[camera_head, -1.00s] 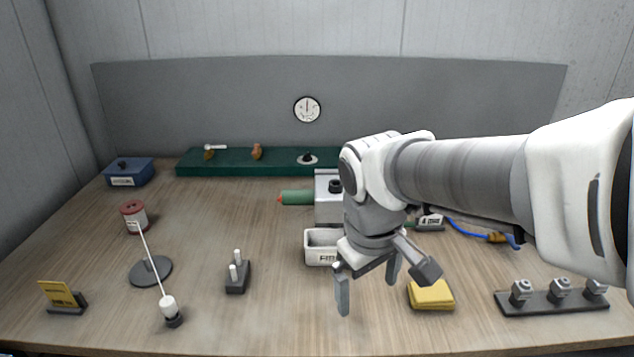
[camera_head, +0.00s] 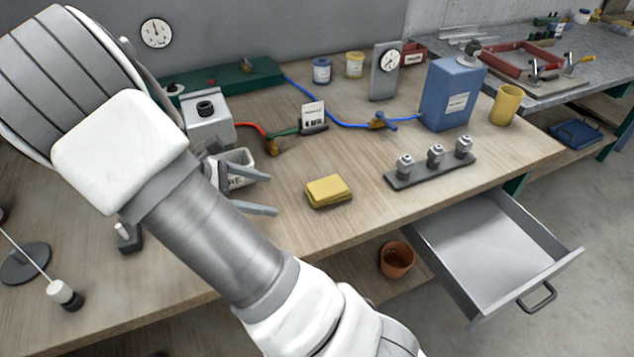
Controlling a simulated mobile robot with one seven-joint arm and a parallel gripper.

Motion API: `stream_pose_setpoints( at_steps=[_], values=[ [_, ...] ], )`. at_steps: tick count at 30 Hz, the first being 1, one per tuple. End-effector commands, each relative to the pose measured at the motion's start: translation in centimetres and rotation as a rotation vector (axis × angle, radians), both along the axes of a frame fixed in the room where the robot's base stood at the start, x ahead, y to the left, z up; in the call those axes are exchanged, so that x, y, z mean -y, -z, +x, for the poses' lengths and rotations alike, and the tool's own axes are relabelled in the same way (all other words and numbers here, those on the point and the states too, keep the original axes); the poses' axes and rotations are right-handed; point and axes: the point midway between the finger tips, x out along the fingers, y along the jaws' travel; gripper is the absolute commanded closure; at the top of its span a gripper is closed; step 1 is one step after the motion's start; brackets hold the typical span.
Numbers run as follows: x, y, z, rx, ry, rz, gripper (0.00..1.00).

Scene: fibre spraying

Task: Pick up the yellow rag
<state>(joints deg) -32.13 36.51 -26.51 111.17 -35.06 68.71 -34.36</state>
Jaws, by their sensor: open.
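The yellow rag (camera_head: 328,190) lies folded flat on the wooden bench top, near its front edge. My gripper (camera_head: 268,194) is open, to the left of the rag, its fingers pointing right. Nothing shows between the fingers. It looks apart from the rag, but its height above the bench is hard to tell. My arm hides part of the bench at the left and part of the white bin (camera_head: 240,172) behind the fingers.
A dark rack with metal fittings (camera_head: 432,170) stands right of the rag. A grey drawer (camera_head: 490,250) is open below the front edge. Behind are a label stand (camera_head: 313,117), a blue hose (camera_head: 345,124) and a blue canister (camera_head: 452,95). Bare bench surrounds the rag.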

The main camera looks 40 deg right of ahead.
Motion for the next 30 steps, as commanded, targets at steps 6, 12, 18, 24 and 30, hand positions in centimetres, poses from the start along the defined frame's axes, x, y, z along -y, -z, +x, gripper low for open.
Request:
stream_pose_setpoints(
  at_steps=[6, 12, 18, 24, 30],
  values=[
    [0.4, 1.4, 1.7, -0.122, -0.101, -0.132, 0.00],
    [1.0, 1.9, 2.1, -0.160, -0.130, -0.175, 0.00],
    [4.3, 3.3, 1.2, -0.163, -0.129, -0.175, 0.00],
    [8.2, 5.0, 0.1, -0.161, -0.128, -0.175, 0.00],
    [10.9, 6.1, -0.7, -0.161, -0.130, -0.173, 0.00]
  ],
)
